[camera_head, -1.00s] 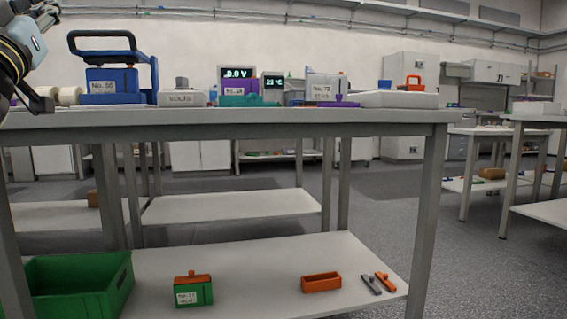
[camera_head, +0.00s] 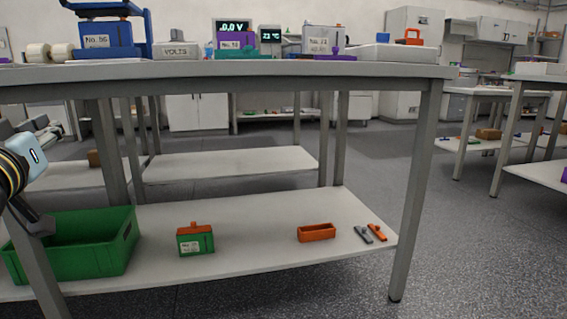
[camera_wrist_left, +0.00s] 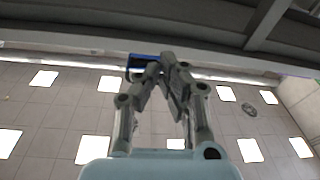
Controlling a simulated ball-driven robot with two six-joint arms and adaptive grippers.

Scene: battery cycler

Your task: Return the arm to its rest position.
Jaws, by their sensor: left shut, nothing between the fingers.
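My left gripper (camera_head: 40,226) shows at the left edge of the head view, in front of the bench's left leg and the green crate's left end. It is shut with nothing held. In the left wrist view its fingers (camera_wrist_left: 165,62) are together, with a blue thing (camera_wrist_left: 140,61) partly hidden behind them. My right gripper is not in view.
A workbench (camera_head: 250,70) stands ahead, bearing a blue unit (camera_head: 105,40), displays and boxes. Its lower shelf (camera_head: 270,225) holds a green crate (camera_head: 90,262), a green battery (camera_head: 195,240), an orange tray (camera_head: 316,232) and two small tools. Floor at right (camera_head: 460,250) is clear.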

